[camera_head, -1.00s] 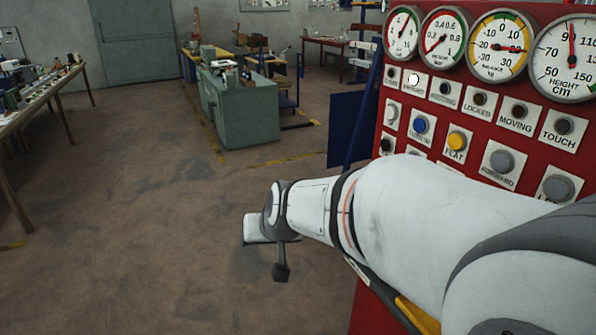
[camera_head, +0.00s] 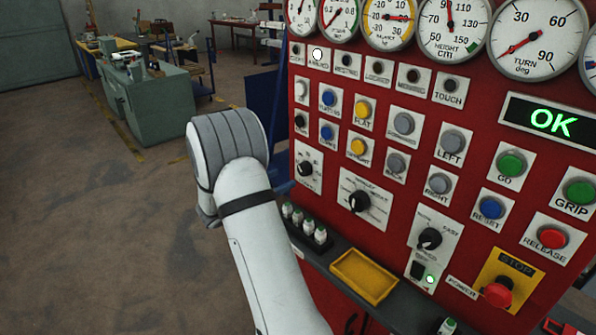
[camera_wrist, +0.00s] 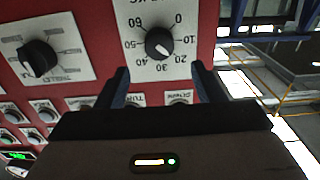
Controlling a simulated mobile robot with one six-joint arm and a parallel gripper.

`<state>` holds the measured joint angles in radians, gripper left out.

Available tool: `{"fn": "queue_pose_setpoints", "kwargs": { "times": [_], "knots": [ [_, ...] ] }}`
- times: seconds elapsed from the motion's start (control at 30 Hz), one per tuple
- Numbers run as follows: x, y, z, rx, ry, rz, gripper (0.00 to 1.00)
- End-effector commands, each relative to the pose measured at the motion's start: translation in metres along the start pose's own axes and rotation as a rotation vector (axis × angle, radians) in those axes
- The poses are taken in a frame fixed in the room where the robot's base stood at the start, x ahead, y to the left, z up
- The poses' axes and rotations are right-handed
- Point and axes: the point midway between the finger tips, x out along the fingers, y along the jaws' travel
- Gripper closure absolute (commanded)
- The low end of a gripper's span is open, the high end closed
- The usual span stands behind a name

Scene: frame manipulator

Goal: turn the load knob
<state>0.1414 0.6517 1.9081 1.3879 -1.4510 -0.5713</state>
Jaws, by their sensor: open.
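The load knob is a black dial with a white pointer on a white plate numbered 0 to 60. It shows in the wrist view (camera_wrist: 158,43), where the picture is upside down. In the head view it is the leftmost dial (camera_head: 305,168) on the red panel (camera_head: 395,180). My gripper (camera_wrist: 162,76) is open and empty in the wrist view. Its two dark fingers are apart, with the knob ahead of the gap and roughly centred, not clasped. The distance to the knob is hard to tell. In the head view my arm hides the gripper.
A second selector dial (camera_head: 360,201) sits beside the load knob, with another dial (camera_head: 430,238) farther right. Several buttons and gauges cover the panel. A ledge below holds a yellow tray (camera_head: 364,276) and small white-capped items (camera_head: 305,226). A green display (camera_head: 552,122) reads OK.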

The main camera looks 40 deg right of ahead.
Motion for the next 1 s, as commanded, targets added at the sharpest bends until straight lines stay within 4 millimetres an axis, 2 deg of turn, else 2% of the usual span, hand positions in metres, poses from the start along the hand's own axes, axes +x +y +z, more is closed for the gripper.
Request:
{"fn": "queue_pose_setpoints", "kwargs": {
  "times": [0.3, 0.5, 0.83, 1.0],
  "knots": [
    [0.048, 0.001, -0.001, 0.0, 0.001, 0.005, 0.38],
    [0.069, 0.0, -0.001, 0.0, 0.001, 0.001, 0.38],
    [0.074, 0.0, 0.0, 0.001, 0.0, -0.001, 0.38],
    [0.073, 0.0, 0.0, 0.001, 0.0, -0.001, 0.51]
  ]
}}
